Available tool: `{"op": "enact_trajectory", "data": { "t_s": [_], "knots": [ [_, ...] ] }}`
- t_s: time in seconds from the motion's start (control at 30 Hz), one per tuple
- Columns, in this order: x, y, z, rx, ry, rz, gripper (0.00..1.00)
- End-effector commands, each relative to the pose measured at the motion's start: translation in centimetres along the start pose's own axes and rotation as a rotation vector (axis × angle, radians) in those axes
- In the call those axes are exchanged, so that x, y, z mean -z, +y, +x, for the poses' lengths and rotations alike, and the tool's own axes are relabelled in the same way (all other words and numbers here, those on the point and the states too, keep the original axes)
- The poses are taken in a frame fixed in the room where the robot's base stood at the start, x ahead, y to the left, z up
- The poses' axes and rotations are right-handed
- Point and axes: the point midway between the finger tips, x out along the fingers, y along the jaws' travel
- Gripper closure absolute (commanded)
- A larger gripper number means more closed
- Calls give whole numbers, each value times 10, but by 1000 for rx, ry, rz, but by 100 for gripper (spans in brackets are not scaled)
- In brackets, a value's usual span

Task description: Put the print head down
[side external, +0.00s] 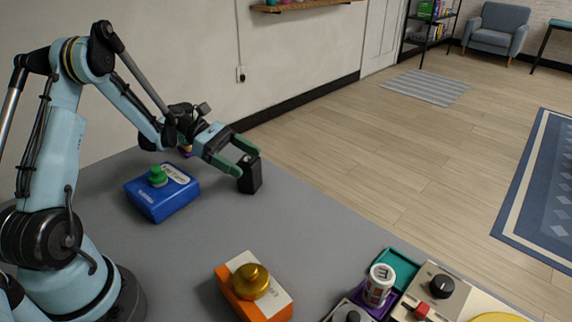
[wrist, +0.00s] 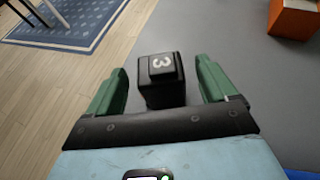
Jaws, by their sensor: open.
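The print head, a black block marked with a white 3 (wrist: 163,68), stands upright on the grey table; it also shows in the side external view (side external: 250,178) near the table's back edge. My gripper (side external: 243,160) has its green fingers open at the block's upper part. In the wrist view the fingers of my gripper (wrist: 161,78) lie to either side of the block, with a visible gap on each side. The block's lower part is partly hidden in the wrist view.
A blue box with a green knob (side external: 162,192) stands left of the block. An orange and white box with a gold knob (side external: 253,287) is at the front. The middle of the table (side external: 290,225) is clear.

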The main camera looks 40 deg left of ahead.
Motion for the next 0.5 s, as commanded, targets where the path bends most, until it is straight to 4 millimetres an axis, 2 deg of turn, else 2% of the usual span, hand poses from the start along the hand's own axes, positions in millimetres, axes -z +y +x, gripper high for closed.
{"op": "enact_trajectory", "data": {
  "t_s": [0.03, 0.2, 0.33, 0.5],
  "knots": [
    [0, 1, -13, -5, 0, -2, 15],
    [0, 0, -47, -4, 1, -2, 15],
    [0, 0, -65, -2, 1, -1, 15],
    [-1, 0, -77, -1, 4, 3, 15]
  ]
}}
